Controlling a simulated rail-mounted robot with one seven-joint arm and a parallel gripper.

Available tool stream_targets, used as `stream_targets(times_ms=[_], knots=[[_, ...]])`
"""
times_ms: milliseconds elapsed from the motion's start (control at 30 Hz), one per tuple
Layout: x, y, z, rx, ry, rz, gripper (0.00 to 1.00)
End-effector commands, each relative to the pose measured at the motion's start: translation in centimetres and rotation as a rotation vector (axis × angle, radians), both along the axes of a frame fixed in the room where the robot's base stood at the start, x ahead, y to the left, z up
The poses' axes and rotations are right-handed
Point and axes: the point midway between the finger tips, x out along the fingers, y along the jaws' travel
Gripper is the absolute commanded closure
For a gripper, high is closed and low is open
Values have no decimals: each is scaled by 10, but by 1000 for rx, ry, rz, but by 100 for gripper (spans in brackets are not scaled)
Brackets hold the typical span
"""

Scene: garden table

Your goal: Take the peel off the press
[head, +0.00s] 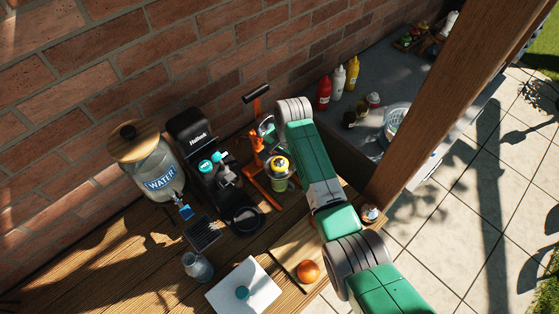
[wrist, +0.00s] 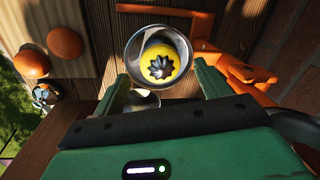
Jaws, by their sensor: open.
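The orange press (head: 258,140) stands on the wooden table against the brick wall, its lever raised at the back. In the wrist view, its orange frame (wrist: 235,68) lies at the right. A yellow peel (wrist: 171,73) sits in the press's round grey cup (wrist: 133,60), around a dark ribbed shape. The yellow also shows in the head view (head: 281,163). My gripper (wrist: 161,74) is open, its two green fingers apart on the near side of the cup, with nothing held between them. In the head view, my arm's green links show, but I cannot make out the fingers.
A black coffee machine (head: 205,160) and water dispenser (head: 152,168) stand left of the press. An orange (head: 308,271) lies on a cutting board (head: 290,254); the wrist view shows two oranges (wrist: 66,42). A white board (head: 243,285) and wooden post (head: 425,120) are nearby.

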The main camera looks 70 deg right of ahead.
Motion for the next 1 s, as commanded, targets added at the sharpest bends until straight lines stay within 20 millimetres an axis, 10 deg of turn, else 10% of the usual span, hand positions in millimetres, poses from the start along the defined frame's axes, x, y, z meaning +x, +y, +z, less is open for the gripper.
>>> stream_targets(times_ms=[333,567,1000], knots=[[2,0,-13,-1,-1,1,27],[2,0,-13,-1,-1,1,72],[3,0,3,-3,-4,1,78]])
